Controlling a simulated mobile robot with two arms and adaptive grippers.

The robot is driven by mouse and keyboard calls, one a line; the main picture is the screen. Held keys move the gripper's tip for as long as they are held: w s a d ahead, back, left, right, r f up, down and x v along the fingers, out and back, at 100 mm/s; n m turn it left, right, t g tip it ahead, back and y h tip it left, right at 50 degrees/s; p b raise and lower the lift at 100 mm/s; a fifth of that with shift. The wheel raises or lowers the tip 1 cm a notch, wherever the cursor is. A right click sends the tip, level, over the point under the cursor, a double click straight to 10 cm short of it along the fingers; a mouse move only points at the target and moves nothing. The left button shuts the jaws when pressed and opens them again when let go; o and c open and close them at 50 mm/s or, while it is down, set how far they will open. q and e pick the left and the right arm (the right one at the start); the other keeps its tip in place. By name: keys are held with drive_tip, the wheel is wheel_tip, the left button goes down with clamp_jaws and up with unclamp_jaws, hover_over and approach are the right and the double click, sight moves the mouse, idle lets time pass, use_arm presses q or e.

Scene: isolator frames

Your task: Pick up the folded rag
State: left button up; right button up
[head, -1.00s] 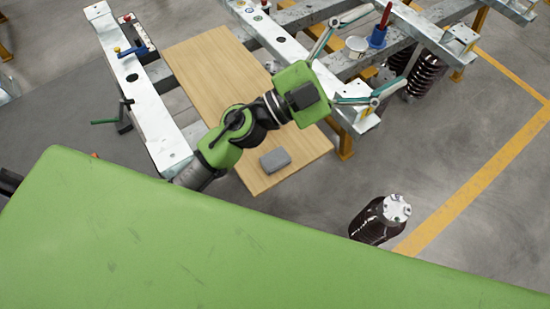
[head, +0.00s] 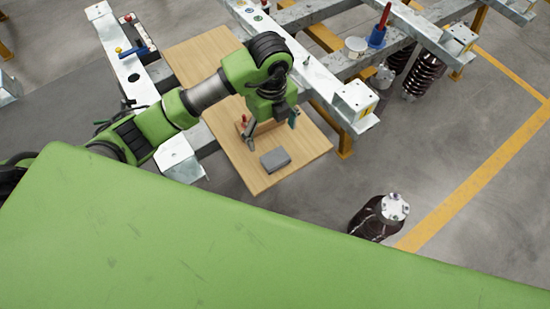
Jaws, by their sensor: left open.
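The folded rag (head: 275,160) is a small grey, flat, rounded rectangle. It lies on the near part of the wooden board (head: 236,160), clear of the board's edges. My left gripper (head: 271,128) points down over the board, just beyond the rag in the picture. Its two fingers are spread, with nothing seen held between them. A gap shows between the fingers and the rag, and the rag is fully visible. How high the fingertips are above the board is hard to tell. My right gripper is not in view.
White and grey metal frame beams run on both sides of the board. A blue holder (head: 377,38) and a white cup (head: 355,46) stand on the right frame. A dark ribbed insulator (head: 375,220) stands on the floor at right. My green body fills the foreground.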

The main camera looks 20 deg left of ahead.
use_arm(q)
drive_tip(key=p, duration=0.1)
hover_over(275, 158)
drive_tip(key=f, duration=0.8)
drive_tip(key=shift+a, duration=0.4)
drive_tip(key=f, duration=0.1)
drive_tip(key=f+p, duration=0.1)
drive_tip(key=f, duration=0.2)
drive_tip(key=shift+d+f+p, duration=0.3)
drive_tip(key=shift+d+p, duration=0.1)
drive_tip(key=shift+f, duration=0.35)
drive_tip(key=c, duration=1.1)
